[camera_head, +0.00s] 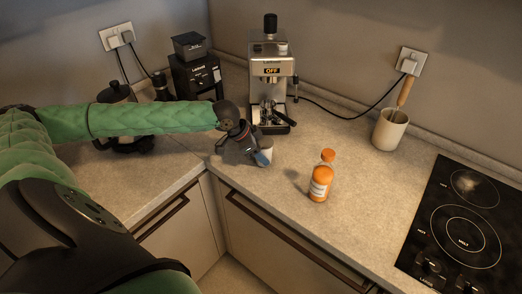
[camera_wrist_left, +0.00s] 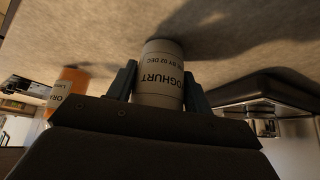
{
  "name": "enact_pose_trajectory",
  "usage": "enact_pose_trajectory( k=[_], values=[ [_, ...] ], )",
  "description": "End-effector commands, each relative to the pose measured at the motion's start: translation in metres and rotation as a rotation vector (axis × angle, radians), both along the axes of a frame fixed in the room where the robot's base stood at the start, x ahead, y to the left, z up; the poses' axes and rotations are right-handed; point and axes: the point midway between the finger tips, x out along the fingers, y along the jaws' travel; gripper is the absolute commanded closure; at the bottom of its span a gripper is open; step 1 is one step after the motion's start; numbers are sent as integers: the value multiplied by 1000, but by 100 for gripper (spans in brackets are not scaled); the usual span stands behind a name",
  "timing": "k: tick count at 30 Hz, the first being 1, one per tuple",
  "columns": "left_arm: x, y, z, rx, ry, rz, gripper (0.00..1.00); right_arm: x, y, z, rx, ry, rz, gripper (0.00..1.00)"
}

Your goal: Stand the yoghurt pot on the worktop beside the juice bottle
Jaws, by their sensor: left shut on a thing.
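The white yoghurt pot (camera_head: 266,146) is by the worktop's inner corner, left of and behind the juice bottle. My left gripper (camera_head: 258,154) is shut on it and partly hides it. In the left wrist view, the pot (camera_wrist_left: 160,72) sits between the two fingers (camera_wrist_left: 160,88), its label upside down in that picture. I cannot tell whether its base touches the worktop. The orange juice bottle (camera_head: 320,184) stands upright on the worktop (camera_head: 290,220), apart from the pot; it also shows at the left of the left wrist view (camera_wrist_left: 68,88). My right gripper is not in view.
A coffee machine (camera_head: 271,68) stands behind the pot, with a grinder (camera_head: 196,72) to its left. A utensil crock (camera_head: 389,130) and a black hob (camera_head: 465,225) are at the right. Bare worktop surrounds the juice bottle.

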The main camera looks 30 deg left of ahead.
Motion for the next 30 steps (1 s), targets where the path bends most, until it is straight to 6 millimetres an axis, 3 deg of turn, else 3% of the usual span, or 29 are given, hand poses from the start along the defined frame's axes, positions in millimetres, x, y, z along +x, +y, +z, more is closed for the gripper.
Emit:
enact_pose_trajectory(
  k=[11,12,15,30],
  values=[
    [0,0,-2,0,0,0,77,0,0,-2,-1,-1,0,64],
    [0,0,-3,0,0,0,45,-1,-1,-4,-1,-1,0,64],
    [0,0,-3,0,0,0,27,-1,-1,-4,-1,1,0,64],
    [-4,5,7,3,-1,1,27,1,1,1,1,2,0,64]
  ],
)
